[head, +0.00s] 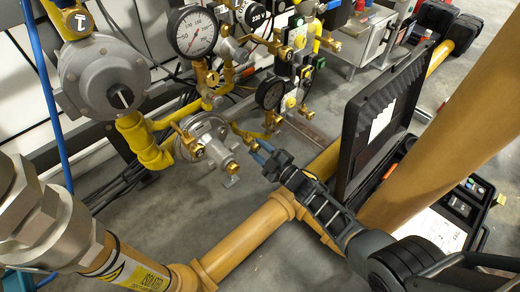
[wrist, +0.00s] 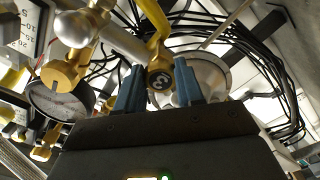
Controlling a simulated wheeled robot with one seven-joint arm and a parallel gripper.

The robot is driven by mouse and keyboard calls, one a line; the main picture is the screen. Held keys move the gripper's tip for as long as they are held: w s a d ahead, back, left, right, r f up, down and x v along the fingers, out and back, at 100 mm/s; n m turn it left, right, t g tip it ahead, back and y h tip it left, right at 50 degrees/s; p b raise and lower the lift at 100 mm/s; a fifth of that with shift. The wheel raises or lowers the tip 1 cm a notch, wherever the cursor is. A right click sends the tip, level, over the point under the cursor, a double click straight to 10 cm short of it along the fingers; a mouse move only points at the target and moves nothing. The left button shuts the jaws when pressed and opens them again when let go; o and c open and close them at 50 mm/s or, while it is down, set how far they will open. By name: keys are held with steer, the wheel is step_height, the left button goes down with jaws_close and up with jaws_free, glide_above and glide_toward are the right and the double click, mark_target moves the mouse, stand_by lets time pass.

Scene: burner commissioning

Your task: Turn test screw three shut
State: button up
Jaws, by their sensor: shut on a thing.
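Test screw three (wrist: 160,79) is a small brass fitting with a dark round end marked "3". In the wrist view it sits between the two blue fingertips of my gripper (wrist: 159,85). My gripper (head: 262,153) also shows in the head view, reaching in from the lower right, shut on the screw at the end of a short brass branch. The screw itself is mostly hidden there by the fingertips. The mark reads nearly upright in the wrist view, but how far the screw is turned I cannot tell.
A grey round regulator (head: 205,137) is just left of my gripper. Pressure gauges (head: 194,32) and brass valves stand behind it. A thick ochre pipe (head: 245,240) runs below my arm. An open black case (head: 382,115) stands to the right. Black cables (wrist: 275,75) hang behind the screw.

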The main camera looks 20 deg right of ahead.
steer(key=shift+f+m, duration=0.1)
steer(key=shift+m, duration=0.3)
steer(key=o, duration=1)
steer(key=shift+o, duration=0.2)
steer(key=p+v, duration=0.3)
steer(key=v, duration=0.5)
